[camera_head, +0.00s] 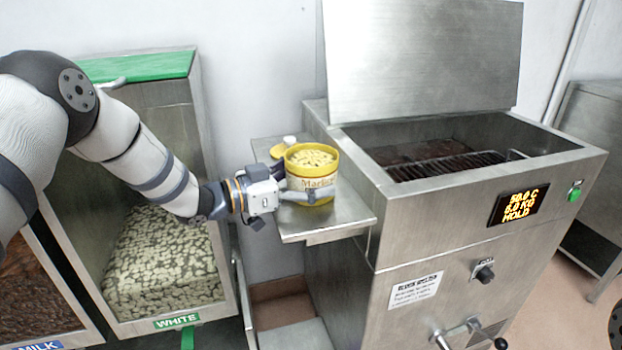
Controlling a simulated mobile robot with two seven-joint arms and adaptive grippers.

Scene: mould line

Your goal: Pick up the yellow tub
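The yellow tub (313,170) is upright at the small steel side shelf (330,226), with a pale label and full of pale yellow pieces. My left gripper (308,188) reaches it from the left. One finger lies across the front of the tub, over its label. The other finger is mostly hidden behind the tub, so I cannot tell whether the grip is closed on it. The tub's base looks to be at the shelf top; I cannot tell if it touches. My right gripper is not in view.
A yellow lid (281,150) and a small white-capped item (290,140) are behind the tub. The steel melting machine (440,240) stands close at the right, its lid (420,60) raised. A bin of white pieces (165,255) stands at the left.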

